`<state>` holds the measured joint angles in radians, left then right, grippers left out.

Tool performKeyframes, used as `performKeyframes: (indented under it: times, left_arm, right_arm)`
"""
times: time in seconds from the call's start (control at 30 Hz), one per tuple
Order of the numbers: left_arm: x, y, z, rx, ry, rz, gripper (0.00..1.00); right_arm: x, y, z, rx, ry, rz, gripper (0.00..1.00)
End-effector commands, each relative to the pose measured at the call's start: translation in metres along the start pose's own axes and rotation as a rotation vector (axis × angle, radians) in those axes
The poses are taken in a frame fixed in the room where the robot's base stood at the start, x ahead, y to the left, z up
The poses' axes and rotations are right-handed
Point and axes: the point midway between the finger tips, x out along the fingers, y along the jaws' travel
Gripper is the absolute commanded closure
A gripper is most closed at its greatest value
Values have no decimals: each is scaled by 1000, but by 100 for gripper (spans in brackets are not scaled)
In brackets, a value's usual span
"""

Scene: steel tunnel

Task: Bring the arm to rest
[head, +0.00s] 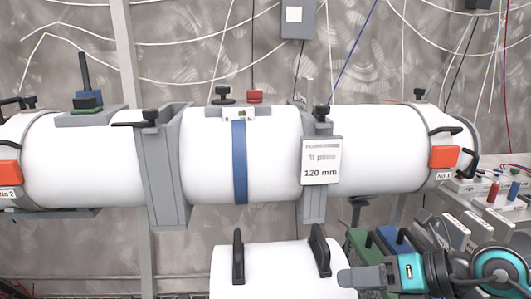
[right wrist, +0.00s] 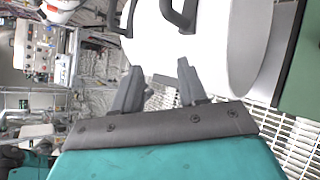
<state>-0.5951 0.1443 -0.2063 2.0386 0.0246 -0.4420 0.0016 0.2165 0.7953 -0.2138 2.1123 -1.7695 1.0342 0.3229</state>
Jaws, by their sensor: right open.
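My right gripper (head: 352,277) comes in from the lower right in the head view. Its grey finger overlaps the right edge of a white cylinder section (head: 283,272) with two black handles. In the right wrist view the two fingers (right wrist: 160,78) stand apart with nothing between them. The white section (right wrist: 212,40) and its black handles lie just beyond the fingertips. I cannot tell if a finger touches the section. My left gripper is in neither view.
Green and blue blocks (head: 360,245) and a tool shelf (head: 490,200) crowd the right side. Grating (right wrist: 295,140) shows below.

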Motion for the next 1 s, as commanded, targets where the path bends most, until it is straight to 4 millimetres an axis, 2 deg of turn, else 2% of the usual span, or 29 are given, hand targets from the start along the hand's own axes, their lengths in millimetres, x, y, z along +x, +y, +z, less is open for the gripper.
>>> performKeyframes:
  times: [0.03, 0.1, 0.23, 0.37, 0.47, 0.57, 0.6, 0.7, 0.83, 0.9, 1.0]
  left_arm:
    - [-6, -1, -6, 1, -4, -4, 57]
    - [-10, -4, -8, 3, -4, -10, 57]
    - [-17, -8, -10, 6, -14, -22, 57]
    - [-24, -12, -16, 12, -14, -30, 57]
    - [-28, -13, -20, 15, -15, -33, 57]
    - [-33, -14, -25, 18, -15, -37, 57]
    - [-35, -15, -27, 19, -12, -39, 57]
    - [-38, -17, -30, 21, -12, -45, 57]
    - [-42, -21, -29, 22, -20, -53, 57]
    - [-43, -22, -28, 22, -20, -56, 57]
    - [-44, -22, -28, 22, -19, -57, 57]
  right_arm:
    - [6, 22, -4, 109, -27, 132, 58]
    - [10, 45, -5, 271, -91, 300, 58]
    - [7, 62, 4, 625, -249, 542, 58]
    - [0, 43, 9, 1035, -438, 675, 58]
    - [-1, 9, -5, 1380, -589, 699, 58]
    - [3, -29, -41, 1739, -728, 651, 58]
    - [6, -43, -61, 1879, -777, 615, 58]
    - [14, -66, -117, 2193, -866, 497, 58]
    - [22, -75, -177, 2473, -917, 352, 58]
    - [25, -75, -196, 2557, -925, 302, 58]
    - [27, -74, -210, 2618, -927, 267, 58]
